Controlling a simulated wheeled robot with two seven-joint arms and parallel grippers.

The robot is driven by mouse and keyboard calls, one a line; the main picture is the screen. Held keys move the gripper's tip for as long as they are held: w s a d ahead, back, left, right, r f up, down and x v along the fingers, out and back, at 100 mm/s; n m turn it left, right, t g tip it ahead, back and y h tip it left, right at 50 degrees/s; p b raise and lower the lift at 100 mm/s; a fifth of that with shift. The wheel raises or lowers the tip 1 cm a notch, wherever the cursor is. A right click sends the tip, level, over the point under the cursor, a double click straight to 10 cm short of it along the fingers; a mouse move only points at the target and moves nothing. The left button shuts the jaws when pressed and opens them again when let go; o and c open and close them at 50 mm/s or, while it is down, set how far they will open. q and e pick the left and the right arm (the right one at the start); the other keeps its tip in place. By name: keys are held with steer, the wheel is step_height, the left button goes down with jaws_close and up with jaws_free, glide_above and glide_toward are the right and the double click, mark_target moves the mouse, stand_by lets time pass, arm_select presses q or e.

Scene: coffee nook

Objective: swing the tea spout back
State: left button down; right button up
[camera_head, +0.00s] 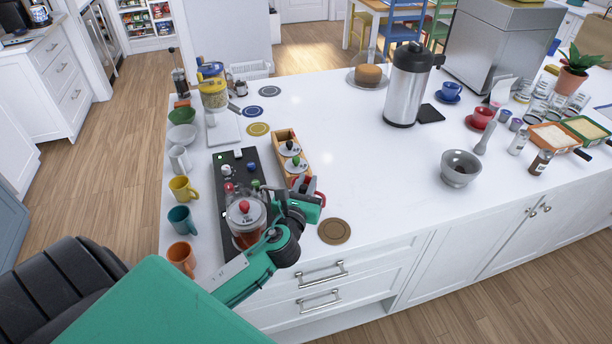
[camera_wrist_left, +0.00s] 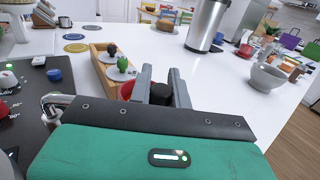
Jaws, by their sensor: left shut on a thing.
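The black tea station (camera_head: 233,168) lies on the white counter, with coloured knobs on top. A glass pot with a red-knobbed lid (camera_head: 246,208) stands at its near end. My left gripper (camera_head: 308,188) is beside the station's right near side. In the left wrist view, its two grey fingers (camera_wrist_left: 161,86) are closed around a black knob (camera_wrist_left: 161,94), which I take to be the spout's grip. A bent chrome tube (camera_wrist_left: 56,102) shows to the left of the fingers. How the tube joins the knob is hidden by my gripper. My right gripper is out of view.
A wooden box with lidded jars (camera_head: 291,153) stands just beyond my gripper. A brown coaster (camera_head: 334,231) lies to its right. Cups, including an orange mug (camera_head: 182,258), line the left edge. The counter's middle right of the box is clear up to the grey bowl (camera_head: 460,168).

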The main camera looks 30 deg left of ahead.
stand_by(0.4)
arm_select(q)
steer(key=c, duration=1.3)
jaws_free()
steer(key=shift+s+d+f, duration=0.1)
steer(key=shift+s+d, duration=0.1)
steer(key=shift+s, duration=0.35)
steer(key=b+v, duration=0.4)
steer(key=v, duration=0.8)
steer(key=shift+s, duration=0.4)
